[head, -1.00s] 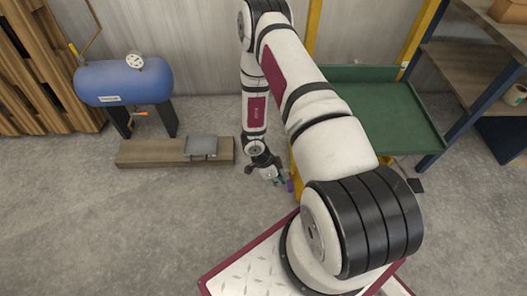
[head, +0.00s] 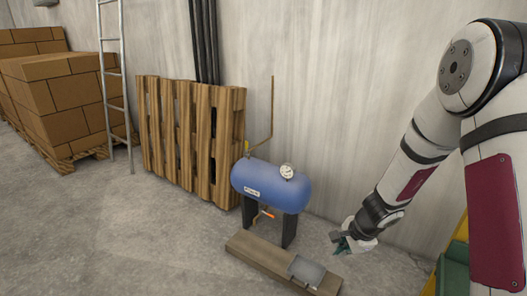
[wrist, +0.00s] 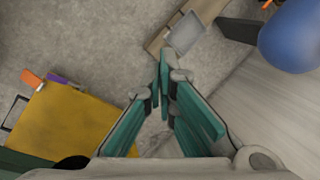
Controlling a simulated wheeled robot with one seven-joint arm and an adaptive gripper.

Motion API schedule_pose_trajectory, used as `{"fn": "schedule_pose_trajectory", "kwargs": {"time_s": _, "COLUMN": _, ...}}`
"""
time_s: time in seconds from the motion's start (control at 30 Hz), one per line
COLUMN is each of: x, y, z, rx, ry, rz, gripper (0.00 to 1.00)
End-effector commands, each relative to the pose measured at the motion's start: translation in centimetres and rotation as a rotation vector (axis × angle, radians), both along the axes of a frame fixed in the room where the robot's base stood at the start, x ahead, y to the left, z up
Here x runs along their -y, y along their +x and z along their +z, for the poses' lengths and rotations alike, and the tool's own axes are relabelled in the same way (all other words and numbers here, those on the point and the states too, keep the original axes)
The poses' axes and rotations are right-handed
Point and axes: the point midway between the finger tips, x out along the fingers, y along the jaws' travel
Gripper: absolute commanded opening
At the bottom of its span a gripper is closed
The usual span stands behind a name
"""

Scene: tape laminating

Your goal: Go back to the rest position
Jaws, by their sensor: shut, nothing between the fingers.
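My gripper (head: 343,246) is at the right of the head view, at the end of my arm, to the right of the blue tank and above the floor. In the wrist view my gripper (wrist: 167,90) shows its teal finger pads coming together at the tips, with nothing between them. It touches no object that I can see.
A blue tank (head: 268,186) with a gauge stands behind a wooden plank (head: 262,262) bearing a grey metal plate (head: 306,271). Wooden pallets (head: 190,140), a ladder (head: 113,90) and stacked boxes (head: 60,100) are at left. A yellow surface (wrist: 72,125) lies below. Left floor is clear.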

Motion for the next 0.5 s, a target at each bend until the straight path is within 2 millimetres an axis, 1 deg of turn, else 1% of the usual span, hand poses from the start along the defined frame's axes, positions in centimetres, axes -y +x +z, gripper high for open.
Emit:
{"fn": "schedule_pose_trajectory", "kwargs": {"time_s": 0.03, "x": -1.1, "y": 0.0, "z": 2.7, "rx": 0.032, "ry": 0.009, "rz": 0.064, "gripper": 0.00}}
{"fn": "schedule_pose_trajectory", "kwargs": {"time_s": 0.1, "x": -2.6, "y": -0.5, "z": 5.8, "rx": 0.061, "ry": 0.022, "rz": 0.159, "gripper": 0.00}}
{"fn": "schedule_pose_trajectory", "kwargs": {"time_s": 0.17, "x": -4.0, "y": -1.2, "z": 8.3, "rx": 0.082, "ry": 0.031, "rz": 0.240, "gripper": 0.00}}
{"fn": "schedule_pose_trajectory", "kwargs": {"time_s": 0.2, "x": -4.7, "y": -1.8, "z": 10.0, "rx": 0.095, "ry": 0.034, "rz": 0.295, "gripper": 0.00}}
{"fn": "schedule_pose_trajectory", "kwargs": {"time_s": 0.27, "x": -5.9, "y": -3.0, "z": 12.3, "rx": 0.110, "ry": 0.037, "rz": 0.374, "gripper": 0.00}}
{"fn": "schedule_pose_trajectory", "kwargs": {"time_s": 0.3, "x": -6.6, "y": -4.0, "z": 13.7, "rx": 0.118, "ry": 0.037, "rz": 0.428, "gripper": 0.00}}
{"fn": "schedule_pose_trajectory", "kwargs": {"time_s": 0.37, "x": -7.6, "y": -5.5, "z": 15.8, "rx": 0.126, "ry": 0.034, "rz": 0.507, "gripper": 0.00}}
{"fn": "schedule_pose_trajectory", "kwargs": {"time_s": 0.4, "x": -8.1, "y": -6.7, "z": 17.1, "rx": 0.130, "ry": 0.030, "rz": 0.558, "gripper": 0.00}}
{"fn": "schedule_pose_trajectory", "kwargs": {"time_s": 0.47, "x": -8.9, "y": -8.6, "z": 18.8, "rx": 0.132, "ry": 0.022, "rz": 0.635, "gripper": 0.00}}
{"fn": "schedule_pose_trajectory", "kwargs": {"time_s": 0.5, "x": -9.3, "y": -9.9, "z": 19.9, "rx": 0.133, "ry": 0.015, "rz": 0.685, "gripper": 0.00}}
